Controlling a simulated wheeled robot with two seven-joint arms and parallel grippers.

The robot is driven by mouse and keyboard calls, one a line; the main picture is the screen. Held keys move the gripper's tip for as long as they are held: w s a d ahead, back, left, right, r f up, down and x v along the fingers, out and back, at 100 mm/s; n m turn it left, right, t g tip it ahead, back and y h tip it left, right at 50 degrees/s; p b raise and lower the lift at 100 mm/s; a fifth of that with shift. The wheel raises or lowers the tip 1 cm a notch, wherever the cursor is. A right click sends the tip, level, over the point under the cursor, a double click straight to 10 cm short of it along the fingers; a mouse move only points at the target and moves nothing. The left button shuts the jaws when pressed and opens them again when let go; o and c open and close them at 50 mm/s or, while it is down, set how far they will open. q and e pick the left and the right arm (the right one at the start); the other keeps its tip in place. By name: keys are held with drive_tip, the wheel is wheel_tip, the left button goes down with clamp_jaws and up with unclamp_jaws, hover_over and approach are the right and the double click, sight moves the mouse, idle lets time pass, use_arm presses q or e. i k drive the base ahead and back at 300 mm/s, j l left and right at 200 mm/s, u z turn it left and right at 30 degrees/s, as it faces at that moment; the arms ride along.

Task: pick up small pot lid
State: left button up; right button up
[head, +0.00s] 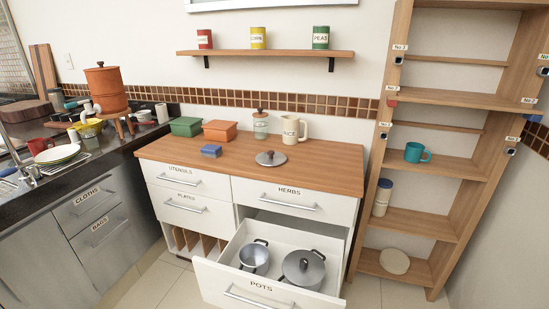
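A grey round lid (271,158) with a dark knob lies flat on the wooden countertop of the white cabinet, near its middle. Below it, the drawer labelled POTS (215,282) is pulled out. Inside it, at the left, is a smaller pot (254,257) with no lid on it. To its right is a larger pot (303,268) with a dark lid on. Neither of my grippers shows in the head view.
The countertop's right part is clear. The open drawer juts out in front; a tall wooden shelf (435,223) stands right.

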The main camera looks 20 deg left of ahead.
sight(270, 158)
drive_tip(key=i+j+z, duration=0.25)
drive_tip(key=j+z, duration=0.15)
drive_tip(key=j, duration=0.3)
drive_tip(key=i+j+z, duration=0.15)
drive_tip(key=j+z, duration=0.2)
drive_tip(key=j, duration=0.35)
drive_tip(key=j+z, duration=0.4)
drive_tip(key=j, duration=0.4)
